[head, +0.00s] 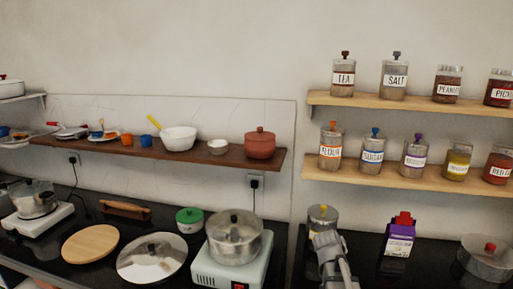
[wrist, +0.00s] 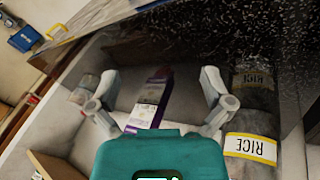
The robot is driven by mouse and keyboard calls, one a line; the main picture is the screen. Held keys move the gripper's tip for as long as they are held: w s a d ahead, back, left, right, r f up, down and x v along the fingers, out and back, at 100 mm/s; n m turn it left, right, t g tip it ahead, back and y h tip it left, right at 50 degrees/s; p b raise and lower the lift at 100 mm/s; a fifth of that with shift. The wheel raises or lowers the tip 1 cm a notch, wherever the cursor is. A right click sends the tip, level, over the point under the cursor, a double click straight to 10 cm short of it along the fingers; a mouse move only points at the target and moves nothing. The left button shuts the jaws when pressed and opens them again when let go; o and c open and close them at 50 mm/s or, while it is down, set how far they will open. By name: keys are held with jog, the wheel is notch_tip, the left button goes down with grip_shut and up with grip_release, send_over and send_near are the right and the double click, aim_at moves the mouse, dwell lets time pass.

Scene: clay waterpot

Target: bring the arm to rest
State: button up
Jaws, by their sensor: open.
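In the head view the carton (head: 400,238), with a red cap, stands to the right, apart from the gripper. A jar labelled RICE (wrist: 250,147) is at the right of the wrist view, close to one finger.
A steel pot (head: 235,240) stands on a stove left of my gripper. A lidded glass pot (head: 487,258) is at the far right. Two wooden shelves (head: 405,106) of labelled jars hang above. A brown shelf (head: 110,146) holds bowls and a red-brown pot (head: 260,144).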

jog(key=s+a+n+y+p, duration=0.1)
jog(key=s+a+n+y, duration=0.3)
jog(key=s+a+n, duration=0.3)
jog(key=s+a, duration=0.1)
jog(key=a, duration=0.3)
jog(key=shift+a+r+t+y, duration=0.15)
jog(key=shift+t+y, duration=0.15)
jog(key=shift+y, duration=0.1)
jog(key=shift+s, duration=0.1)
